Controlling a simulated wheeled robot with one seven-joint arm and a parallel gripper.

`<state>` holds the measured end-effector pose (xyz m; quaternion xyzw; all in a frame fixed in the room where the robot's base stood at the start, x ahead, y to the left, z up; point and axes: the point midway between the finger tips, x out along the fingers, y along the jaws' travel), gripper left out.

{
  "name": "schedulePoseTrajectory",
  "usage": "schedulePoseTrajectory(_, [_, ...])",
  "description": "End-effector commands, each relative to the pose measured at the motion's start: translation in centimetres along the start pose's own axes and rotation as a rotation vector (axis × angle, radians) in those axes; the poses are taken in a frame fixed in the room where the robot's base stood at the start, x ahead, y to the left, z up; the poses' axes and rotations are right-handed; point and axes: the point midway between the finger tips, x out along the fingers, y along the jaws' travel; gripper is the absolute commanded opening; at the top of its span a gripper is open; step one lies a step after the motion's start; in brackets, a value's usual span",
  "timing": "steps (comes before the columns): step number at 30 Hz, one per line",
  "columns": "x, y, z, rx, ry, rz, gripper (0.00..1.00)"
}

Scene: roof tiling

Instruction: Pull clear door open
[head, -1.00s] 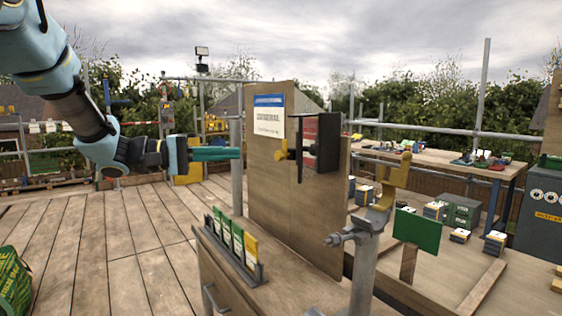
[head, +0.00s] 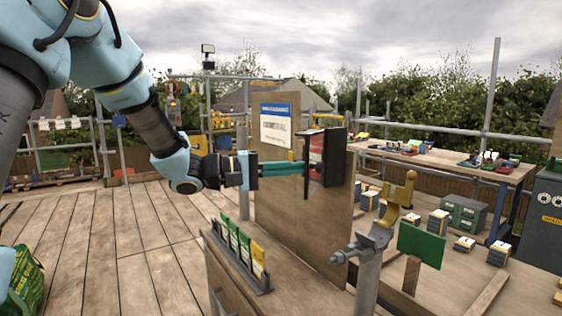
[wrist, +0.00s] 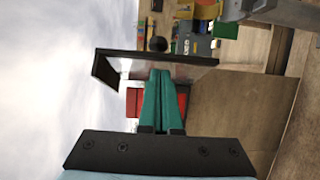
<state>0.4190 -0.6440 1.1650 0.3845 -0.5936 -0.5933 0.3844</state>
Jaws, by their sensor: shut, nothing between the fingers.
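A black-framed clear door (head: 307,175) is seen nearly edge-on in the head view, on the front of a black box (head: 334,158) fixed to an upright wooden board. Something red (head: 317,149) shows between the door frame and the box. My gripper (head: 298,167) is shut and empty, its teal fingers pointing right with tips at the door's edge. I cannot tell whether they touch it. In the wrist view the closed fingers (wrist: 160,76) lie over a red part (wrist: 143,103), below the door's black frame (wrist: 185,58) and a round dark knob (wrist: 157,44).
The wooden board (head: 276,195) carries a paper notice (head: 276,125). A rack of green and yellow cards (head: 240,250) stands on the bench below. A yellow hook-like part (head: 404,195) on a grey post and a green sign (head: 421,245) stand to the right. Wooden decking lies open at left.

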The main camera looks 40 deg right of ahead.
Motion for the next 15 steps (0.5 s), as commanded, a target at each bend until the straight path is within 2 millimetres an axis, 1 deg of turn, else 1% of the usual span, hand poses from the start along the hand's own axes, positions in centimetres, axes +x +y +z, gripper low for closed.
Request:
schedulePoseTrajectory(10, [0.09,-0.05,0.13,0.000,0.000,0.000,0.00])
schedulePoseTrajectory(15, [0.26,-0.47,0.43,0.003,-0.001,0.001,0.00])
